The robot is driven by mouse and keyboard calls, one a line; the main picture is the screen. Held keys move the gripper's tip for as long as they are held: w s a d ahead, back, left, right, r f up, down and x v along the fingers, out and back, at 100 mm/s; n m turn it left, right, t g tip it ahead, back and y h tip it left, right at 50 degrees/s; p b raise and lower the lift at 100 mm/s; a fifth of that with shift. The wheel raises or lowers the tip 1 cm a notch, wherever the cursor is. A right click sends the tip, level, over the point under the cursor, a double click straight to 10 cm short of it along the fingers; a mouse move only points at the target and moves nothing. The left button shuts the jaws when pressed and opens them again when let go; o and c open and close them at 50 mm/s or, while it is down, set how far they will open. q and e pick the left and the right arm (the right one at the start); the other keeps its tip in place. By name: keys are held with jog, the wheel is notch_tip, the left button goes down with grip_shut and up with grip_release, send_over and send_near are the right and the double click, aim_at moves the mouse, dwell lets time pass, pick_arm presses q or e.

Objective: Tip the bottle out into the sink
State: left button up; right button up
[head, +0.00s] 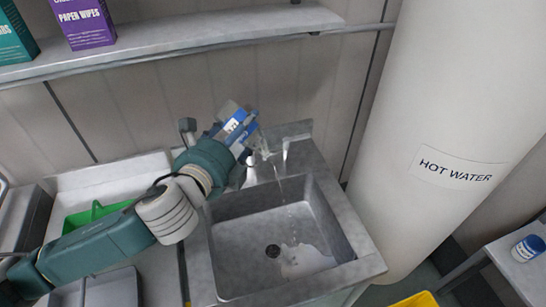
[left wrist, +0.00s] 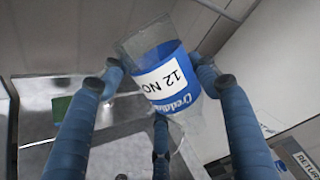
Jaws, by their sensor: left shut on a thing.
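My left gripper (head: 232,136) is shut on a clear bottle (head: 240,122) with a blue and white label, above the back left of the sink. The bottle is tilted; its label and clear wall also show between the blue fingers in the left wrist view (left wrist: 180,80). The metal sink (head: 222,268) lies below and to the right. A thin clear stream (head: 285,200) falls from near the bottle and tap into the basin, where a pale puddle (head: 305,262) lies beside the drain (head: 273,251). The bottle's mouth is not clear. My right gripper is not in view.
A tap (head: 284,152) stands at the sink's back edge, close to the bottle. A shelf (head: 200,40) with a purple box (head: 85,22) runs above. A white hot water tank (head: 450,120) stands right of the sink. A green tray (head: 95,214) lies left.

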pick_arm(q)
jog(key=shift+s+d+r+m, duration=0.1)
jog(key=shift+d+r+m, duration=0.05)
jog(key=shift+r+m, duration=0.15)
jog(key=f+b, duration=0.1)
jog(key=a+f+n+b, duration=0.1)
jog(key=n+b, duration=0.1)
jog(key=b, duration=0.1)
jog(key=shift+w+a+f, duration=0.15)
jog(key=shift+w+f, duration=0.15)
jog(key=shift+f, duration=0.1)
jog(key=shift+r+n+g+h, duration=0.1)
jog(key=shift+n+g+h, duration=0.2)
jog(key=shift+n, duration=0.2)
jog(key=shift+w+a+r, duration=0.1)
jog(key=shift+r, duration=0.05)
jog(key=shift+a+f, duration=0.1)
jog(key=shift+f, duration=0.1)
notch_tip(320, 180, down, 11)
jog(key=n+h+b, duration=0.6)
jog(key=n+b, duration=0.4)
jog(key=n, duration=0.8)
jog(key=shift+w+a+f+g+h, duration=0.2)
jog(key=shift+g+h, duration=0.1)
jog(key=shift+g, duration=0.1)
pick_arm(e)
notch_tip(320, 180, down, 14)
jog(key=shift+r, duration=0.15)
